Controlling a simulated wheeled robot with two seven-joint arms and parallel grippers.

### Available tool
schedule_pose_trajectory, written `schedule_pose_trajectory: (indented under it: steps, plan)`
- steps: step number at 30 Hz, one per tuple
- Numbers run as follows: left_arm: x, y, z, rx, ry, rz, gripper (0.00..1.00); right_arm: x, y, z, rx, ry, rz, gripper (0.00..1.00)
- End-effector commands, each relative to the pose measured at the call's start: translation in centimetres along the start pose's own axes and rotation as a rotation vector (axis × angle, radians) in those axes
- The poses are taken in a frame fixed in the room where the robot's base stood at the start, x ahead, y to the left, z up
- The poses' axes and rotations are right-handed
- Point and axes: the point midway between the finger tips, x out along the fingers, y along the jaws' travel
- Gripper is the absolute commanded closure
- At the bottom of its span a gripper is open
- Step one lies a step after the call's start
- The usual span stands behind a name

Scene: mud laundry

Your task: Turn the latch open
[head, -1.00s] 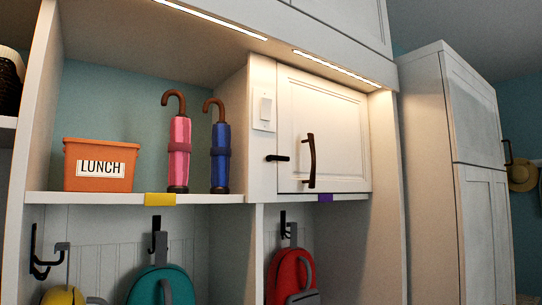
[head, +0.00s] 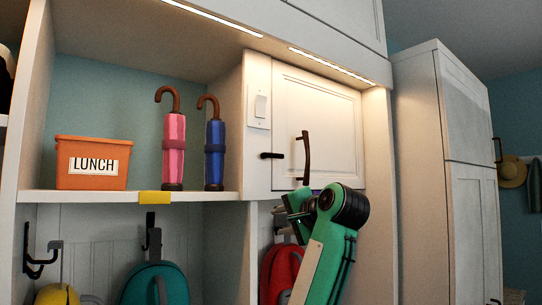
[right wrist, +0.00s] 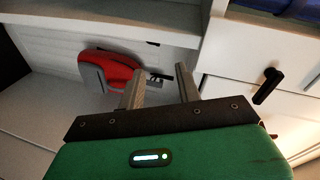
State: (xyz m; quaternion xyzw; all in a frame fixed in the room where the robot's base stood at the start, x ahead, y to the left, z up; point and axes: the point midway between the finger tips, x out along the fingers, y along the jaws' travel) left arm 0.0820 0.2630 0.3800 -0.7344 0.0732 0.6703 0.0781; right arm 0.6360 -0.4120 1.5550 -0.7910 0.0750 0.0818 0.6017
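The latch (head: 272,155) is a small dark bar lying horizontal on the white frame at the left edge of the closed cabinet door (head: 330,120). The door has a dark curved vertical handle (head: 306,158). In the right wrist view the latch (right wrist: 268,86) is a dark bar at the right. My right gripper (head: 290,205) is below the door in the head view, and its green arm hides the door's lower edge. In the right wrist view its two fingers (right wrist: 160,82) are apart with nothing between them, left of the latch and not touching it. My left gripper is in neither view.
A light switch (head: 260,106) is above the latch. The shelf to the left holds an orange lunch bin (head: 92,180), a pink umbrella (head: 174,150) and a blue umbrella (head: 215,160). A red backpack (right wrist: 115,70) hangs below the door.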

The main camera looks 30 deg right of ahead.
Motion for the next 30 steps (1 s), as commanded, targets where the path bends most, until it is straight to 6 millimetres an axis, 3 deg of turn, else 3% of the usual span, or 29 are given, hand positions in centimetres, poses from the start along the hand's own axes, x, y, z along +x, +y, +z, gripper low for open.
schedule_pose_trajectory:
  steps: [1, 6, 9, 15, 20, 30]
  plan:
    - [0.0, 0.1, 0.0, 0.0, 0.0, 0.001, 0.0, -1.5, -2.3, -0.9, 0.036, -0.003, -0.039, 0.65]
    - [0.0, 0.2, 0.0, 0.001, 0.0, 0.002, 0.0, -6.1, -8.0, -3.4, 0.155, -0.029, -0.14, 0.65]
    - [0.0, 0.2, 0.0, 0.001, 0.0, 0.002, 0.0, -8.5, -10.5, -4.3, 0.205, -0.045, -0.186, 0.65]
    - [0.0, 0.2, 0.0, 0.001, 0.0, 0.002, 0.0, -10.9, -12.7, -5.3, 0.257, -0.067, -0.229, 0.65]
    - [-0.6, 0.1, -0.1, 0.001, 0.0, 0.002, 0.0, -10.1, -13.3, -5.3, 0.263, -0.071, -0.231, 0.65]
    - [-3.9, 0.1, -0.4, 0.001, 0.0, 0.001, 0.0, -3.6, -15.1, -5.1, 0.261, -0.072, -0.228, 0.65]
